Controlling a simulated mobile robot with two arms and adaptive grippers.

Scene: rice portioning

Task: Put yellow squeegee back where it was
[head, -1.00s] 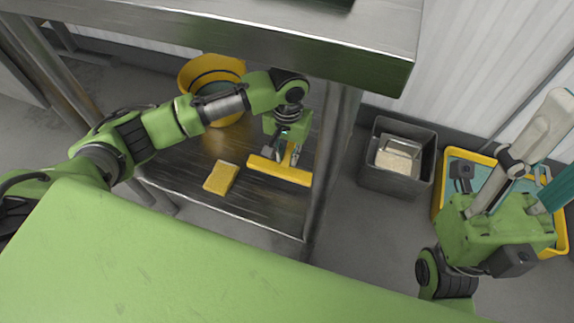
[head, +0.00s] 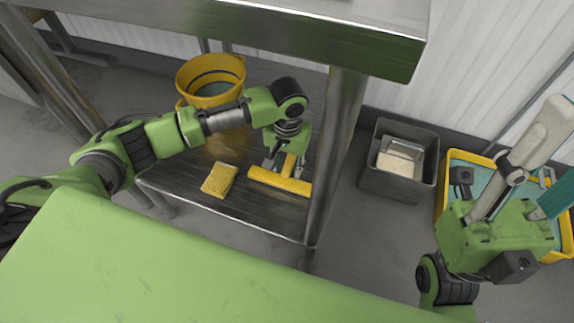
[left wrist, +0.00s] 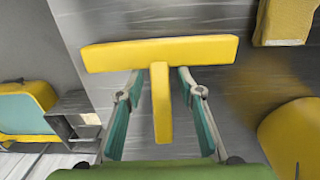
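The yellow squeegee (head: 279,181) lies on the lower metal shelf, to the right of a yellow sponge (head: 219,180). In the left wrist view its crossbar (left wrist: 160,52) runs across ahead of the fingers and its handle (left wrist: 161,110) points back between them. My left gripper (head: 286,164) is open above the shelf, with its teal fingers on both sides of the handle. A gap shows between each finger and the handle. My right gripper (head: 558,152) is raised at the right edge, fingers apart and partly cut off, with nothing visible between them.
A yellow bucket (head: 190,72) stands at the shelf's back left. A shelf post (head: 339,150) rises right of my left gripper, and the metal tabletop (head: 230,32) overhangs. A grey bin (head: 371,178) and a yellow-rimmed tub (head: 442,200) stand on the floor at right.

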